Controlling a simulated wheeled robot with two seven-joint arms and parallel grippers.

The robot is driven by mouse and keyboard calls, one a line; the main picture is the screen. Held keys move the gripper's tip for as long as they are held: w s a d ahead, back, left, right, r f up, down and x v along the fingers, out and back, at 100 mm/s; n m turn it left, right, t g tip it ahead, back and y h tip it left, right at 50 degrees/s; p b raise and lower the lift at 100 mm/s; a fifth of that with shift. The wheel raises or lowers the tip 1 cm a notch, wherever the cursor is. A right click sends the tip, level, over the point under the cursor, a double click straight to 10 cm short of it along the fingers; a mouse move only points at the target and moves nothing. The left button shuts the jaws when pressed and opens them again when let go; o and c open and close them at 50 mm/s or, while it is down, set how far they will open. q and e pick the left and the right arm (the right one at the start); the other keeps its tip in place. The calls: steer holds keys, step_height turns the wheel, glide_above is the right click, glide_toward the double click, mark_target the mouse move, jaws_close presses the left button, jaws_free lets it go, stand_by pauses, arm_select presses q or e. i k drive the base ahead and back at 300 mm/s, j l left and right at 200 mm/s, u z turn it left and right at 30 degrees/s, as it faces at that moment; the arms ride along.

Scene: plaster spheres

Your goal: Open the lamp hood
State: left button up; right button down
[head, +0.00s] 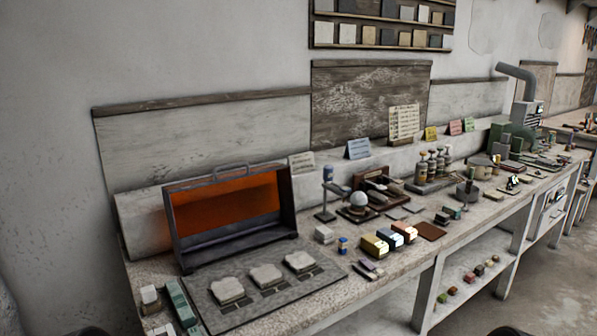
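The lamp hood (232,213) is a dark, box-like metal frame with a thin handle (230,169) on top. It stands on the left part of the long workbench (330,308), against the back ledge. An orange panel fills its upper front, and a grey strip shows below it. I cannot tell whether the orange part is a cover or the glowing inside. A dark plate (258,309) with several pale plaster tiles lies in front of the hood. Neither gripper can be made out; only small dark shapes of my own body show at the bottom edge.
Green and white blocks (180,302) lie left of the plate. Cards line the back ledge. The space above the hood is clear.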

mark_target(200, 210)
steer(key=i+j+z, duration=0.15)
steer(key=j+z, duration=0.25)
steer(key=i+j+z, duration=0.1)
steer(key=j+z, duration=0.25)
steer(key=l, duration=0.1)
